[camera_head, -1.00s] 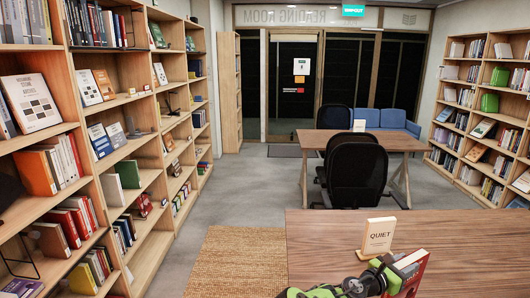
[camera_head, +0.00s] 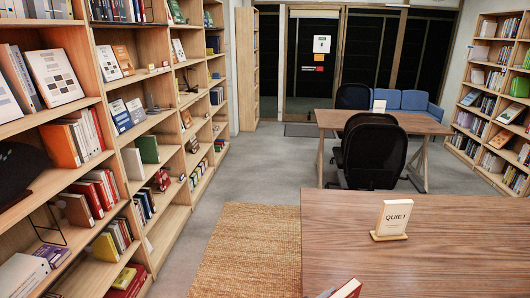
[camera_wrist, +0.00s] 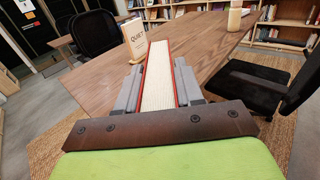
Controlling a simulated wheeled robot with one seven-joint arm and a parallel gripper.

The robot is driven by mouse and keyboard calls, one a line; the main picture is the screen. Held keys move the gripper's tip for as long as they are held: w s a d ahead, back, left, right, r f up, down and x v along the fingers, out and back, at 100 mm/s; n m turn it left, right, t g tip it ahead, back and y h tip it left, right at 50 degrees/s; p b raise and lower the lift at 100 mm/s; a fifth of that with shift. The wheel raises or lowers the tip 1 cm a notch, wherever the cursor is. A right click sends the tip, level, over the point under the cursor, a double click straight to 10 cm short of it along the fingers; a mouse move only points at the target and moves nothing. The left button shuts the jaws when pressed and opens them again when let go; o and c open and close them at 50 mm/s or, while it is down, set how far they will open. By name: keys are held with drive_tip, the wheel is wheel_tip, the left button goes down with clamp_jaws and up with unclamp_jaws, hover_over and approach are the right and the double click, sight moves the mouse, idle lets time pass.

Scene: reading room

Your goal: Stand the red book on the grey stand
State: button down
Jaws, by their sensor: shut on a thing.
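The red book (camera_wrist: 158,78) is held between the two grey fingers of my gripper (camera_wrist: 157,92) in the wrist view. Its pale page edges face the camera, with red cover edges along both sides. The gripper is shut on it, above the near wooden table. I cannot make out a grey stand in either view.
A QUIET sign (camera_head: 396,215) stands on the near table (camera_head: 450,250). A black chair (camera_head: 374,150) is beyond it, by a second table (camera_head: 395,122). Bookshelves line both sides. A woven mat (camera_head: 250,250) lies on the floor, with clear grey floor beyond.

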drive_tip(key=shift+n+t+y, duration=0.4)
drive_tip(key=shift+t, duration=0.1)
drive_tip(key=s+a, duration=0.2)
drive_tip(key=s, duration=0.1)
drive_tip(key=shift+a+r, duration=0.35)
drive_tip(key=shift+r, duration=0.05)
wheel_tip(320, 180, down, 7)
drive_tip(key=b, duration=0.6)
drive_tip(key=shift+b, duration=0.4)
drive_tip(key=shift+w+d+r, duration=0.1)
drive_tip(key=shift+r, duration=0.05)
